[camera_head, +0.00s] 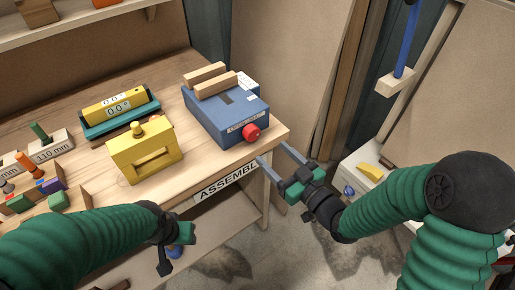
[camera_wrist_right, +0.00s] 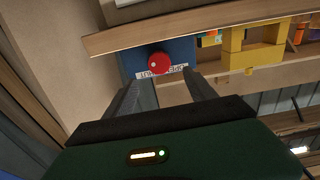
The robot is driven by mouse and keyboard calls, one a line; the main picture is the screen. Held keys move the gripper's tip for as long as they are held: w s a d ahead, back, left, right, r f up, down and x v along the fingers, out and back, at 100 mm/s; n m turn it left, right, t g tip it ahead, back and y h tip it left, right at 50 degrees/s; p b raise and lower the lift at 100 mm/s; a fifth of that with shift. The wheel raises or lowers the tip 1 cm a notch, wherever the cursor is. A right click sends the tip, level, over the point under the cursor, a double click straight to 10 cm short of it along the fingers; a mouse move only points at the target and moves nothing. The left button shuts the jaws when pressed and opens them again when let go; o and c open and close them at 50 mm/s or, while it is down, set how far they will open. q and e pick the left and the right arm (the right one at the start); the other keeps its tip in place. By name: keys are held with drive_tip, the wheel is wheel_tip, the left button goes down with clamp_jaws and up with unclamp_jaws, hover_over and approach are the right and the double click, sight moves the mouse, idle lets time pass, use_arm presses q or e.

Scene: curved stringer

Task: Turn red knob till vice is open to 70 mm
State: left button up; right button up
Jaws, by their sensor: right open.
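The blue vice (camera_head: 228,112) stands at the right end of the wooden table, with two wooden jaw blocks (camera_head: 210,80) on top, a gap between them. Its red knob (camera_head: 251,131) is on the front face, above the table's edge. The knob (camera_wrist_right: 159,63) also shows in the right wrist view, ahead of the fingers and a little above the space between them. My right gripper (camera_head: 273,157) is open and empty, in front of and below the knob, apart from it. My left gripper (camera_head: 172,246) is low at the table's front; its fingers are not clear.
A yellow box with a knob (camera_head: 145,152) stands left of the vice. Behind it is a yellow level-like tool (camera_head: 117,105) in a green holder. Coloured blocks and pegs (camera_head: 40,150) are at the far left. A white box (camera_head: 362,180) stands lower right.

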sight(255, 135)
drive_tip(key=x, duration=0.8)
drive_tip(key=shift+w, duration=0.2)
drive_tip(key=c, duration=1.4)
